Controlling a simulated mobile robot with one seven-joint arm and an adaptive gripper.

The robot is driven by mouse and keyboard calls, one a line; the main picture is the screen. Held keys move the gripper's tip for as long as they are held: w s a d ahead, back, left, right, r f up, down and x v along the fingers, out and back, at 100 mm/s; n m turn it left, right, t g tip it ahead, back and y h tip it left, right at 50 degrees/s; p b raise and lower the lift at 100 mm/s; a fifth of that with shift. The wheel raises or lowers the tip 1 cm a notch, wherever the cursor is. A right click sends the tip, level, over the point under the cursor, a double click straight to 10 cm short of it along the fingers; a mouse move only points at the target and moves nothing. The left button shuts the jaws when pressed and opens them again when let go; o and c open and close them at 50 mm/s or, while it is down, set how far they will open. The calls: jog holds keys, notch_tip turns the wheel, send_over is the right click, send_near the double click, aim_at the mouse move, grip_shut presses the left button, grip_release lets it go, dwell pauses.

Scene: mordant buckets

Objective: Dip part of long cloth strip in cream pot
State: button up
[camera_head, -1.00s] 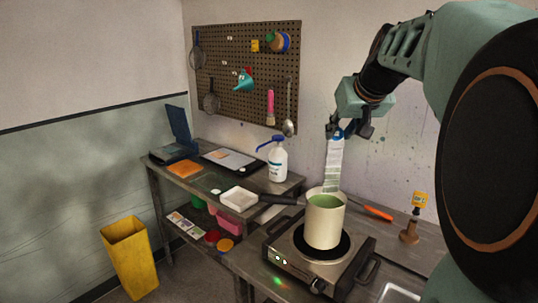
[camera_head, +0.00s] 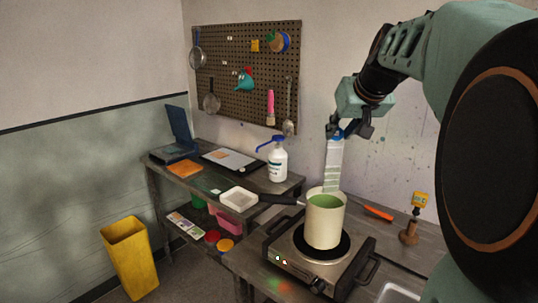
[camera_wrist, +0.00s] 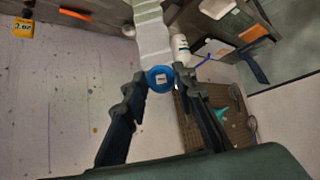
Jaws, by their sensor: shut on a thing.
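The long cloth strip (camera_head: 334,160) is pale with light green bands. It hangs straight down from a blue round holder at its top. My gripper (camera_head: 348,132) is shut on this blue holder (camera_wrist: 160,79), above and behind the pot. The cream pot (camera_head: 326,222) stands upright on the hot plate and holds green liquid (camera_head: 324,203). The strip's lower end meets the pot's opening at the back rim; I cannot tell whether it is in the liquid. In the wrist view the strip (camera_wrist: 152,35) runs out of the top edge.
The hot plate (camera_head: 295,262) sits on the bench. A pan handle (camera_head: 280,199), white spray bottle (camera_head: 278,163), orange-handled tool (camera_head: 378,213) and small stand with yellow tag (camera_head: 409,233) are nearby. A pegboard (camera_head: 235,75) hangs behind. A yellow bin (camera_head: 130,258) stands at left.

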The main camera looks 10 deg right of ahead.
jog(key=shift+r, duration=0.15)
jog(key=shift+r+p, duration=1.9)
jog(key=shift+r, duration=0.5)
